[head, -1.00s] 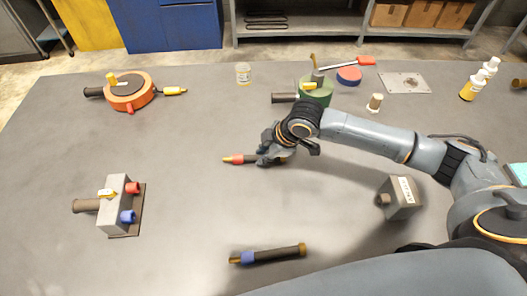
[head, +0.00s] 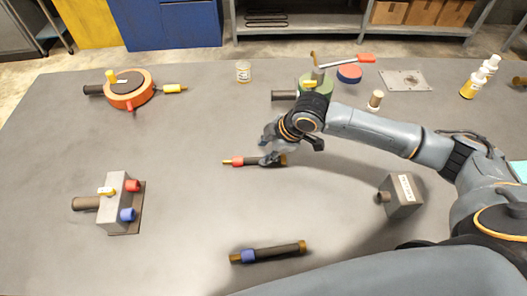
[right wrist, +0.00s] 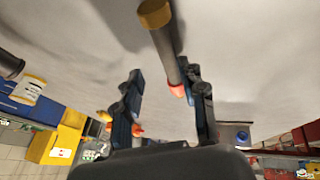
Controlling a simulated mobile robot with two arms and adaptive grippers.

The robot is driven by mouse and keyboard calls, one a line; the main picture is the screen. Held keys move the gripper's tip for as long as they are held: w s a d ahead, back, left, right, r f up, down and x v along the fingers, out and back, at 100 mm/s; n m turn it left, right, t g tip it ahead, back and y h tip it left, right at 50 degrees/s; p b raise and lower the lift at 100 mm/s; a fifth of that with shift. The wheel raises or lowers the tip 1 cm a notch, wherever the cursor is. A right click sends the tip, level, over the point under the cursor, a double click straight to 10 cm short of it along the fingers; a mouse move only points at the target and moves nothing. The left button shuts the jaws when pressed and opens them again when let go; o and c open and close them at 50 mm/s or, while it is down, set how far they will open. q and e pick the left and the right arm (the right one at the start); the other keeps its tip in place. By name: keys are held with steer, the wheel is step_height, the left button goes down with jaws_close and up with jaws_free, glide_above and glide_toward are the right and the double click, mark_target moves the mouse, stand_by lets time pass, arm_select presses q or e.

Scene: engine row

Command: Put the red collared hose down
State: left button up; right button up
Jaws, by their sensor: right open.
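The red collared hose (head: 249,162) lies on the grey table near its middle, a short dark tube with a red collar toward its left end and brass-coloured ends. My right gripper (head: 272,157) is open just above its right part, hiding some of it. In the right wrist view the hose (right wrist: 166,50) runs between and past the open fingers of the right gripper (right wrist: 165,100), close to the right-hand finger; I cannot tell whether they touch. The brass end is nearest and the red collar is partly behind that finger. My left gripper is not in view.
A blue-collared hose (head: 268,254) lies nearer the front. A grey block with red and blue ports (head: 116,204) stands left, a grey labelled box (head: 401,196) right. A green round housing (head: 318,90) stands behind my right arm.

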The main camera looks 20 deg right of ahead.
steer(key=v, duration=1)
steer(key=shift+r+b, duration=0.2)
steer(key=shift+b, duration=0.1)
steer(key=shift+s+f, duration=0.1)
